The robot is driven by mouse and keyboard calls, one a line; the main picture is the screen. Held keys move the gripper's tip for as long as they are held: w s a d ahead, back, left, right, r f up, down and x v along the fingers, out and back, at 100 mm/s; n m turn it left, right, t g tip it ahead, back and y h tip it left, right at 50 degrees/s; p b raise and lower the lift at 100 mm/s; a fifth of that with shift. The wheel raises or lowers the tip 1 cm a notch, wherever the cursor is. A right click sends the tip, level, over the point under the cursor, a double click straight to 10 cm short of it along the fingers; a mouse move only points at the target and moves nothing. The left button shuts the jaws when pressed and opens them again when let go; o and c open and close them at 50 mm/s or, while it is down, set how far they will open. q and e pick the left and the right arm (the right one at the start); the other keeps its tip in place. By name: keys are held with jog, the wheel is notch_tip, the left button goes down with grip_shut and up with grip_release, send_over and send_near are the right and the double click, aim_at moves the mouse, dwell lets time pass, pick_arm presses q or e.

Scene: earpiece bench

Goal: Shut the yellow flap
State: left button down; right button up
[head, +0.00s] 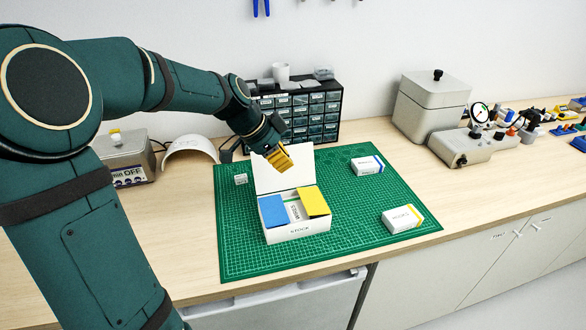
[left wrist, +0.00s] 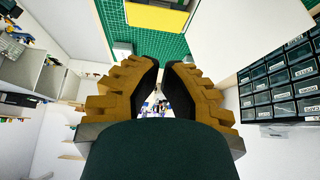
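A white box (head: 298,230) stands on the green mat with its white lid (head: 283,172) raised at the back. A blue flap (head: 272,210) slants over the left of its opening. The yellow flap (head: 314,201) slants over the right; its exact angle is hard to tell. A printed white item (head: 295,211) shows between the flaps. My left gripper (head: 285,166), with yellow-brown fingers, is above the box by the raised lid, apart from the yellow flap. My right gripper is out of view.
Two small white cartons (head: 367,166) (head: 402,218) lie on the right of the mat (head: 350,234). A small white block (head: 241,179) sits at its left. A drawer cabinet (head: 318,112) stands behind. The mat right of the box is partly clear.

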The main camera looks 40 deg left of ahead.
pick_arm(q)
jog(key=c, duration=1.5)
grip_release()
jog(key=shift+s+a+r, duration=0.15)
jog(key=shift+s+r, duration=0.1)
jog(key=shift+r, duration=0.15)
jog(key=shift+c, duration=0.2)
jog(key=o, duration=0.5)
jog(key=shift+r, duration=0.1)
jog(key=o, duration=1)
jog(key=d+m, duration=0.1)
jog(key=d+f+m+g+p, duration=0.1)
jog(key=shift+d+m, duration=0.2)
jog(key=shift+m, duration=0.1)
jog(key=shift+o, duration=0.2)
jog(key=m+g+y+p, duration=0.25)
jog(key=m+y, duration=0.65)
jog(key=m, duration=0.7)
send_near(313, 200)
jog(key=b+x, duration=0.1)
jog(key=x, duration=0.7)
jog(key=shift+w+a+f+b, duration=0.1)
jog(key=shift+f+b, duration=0.2)
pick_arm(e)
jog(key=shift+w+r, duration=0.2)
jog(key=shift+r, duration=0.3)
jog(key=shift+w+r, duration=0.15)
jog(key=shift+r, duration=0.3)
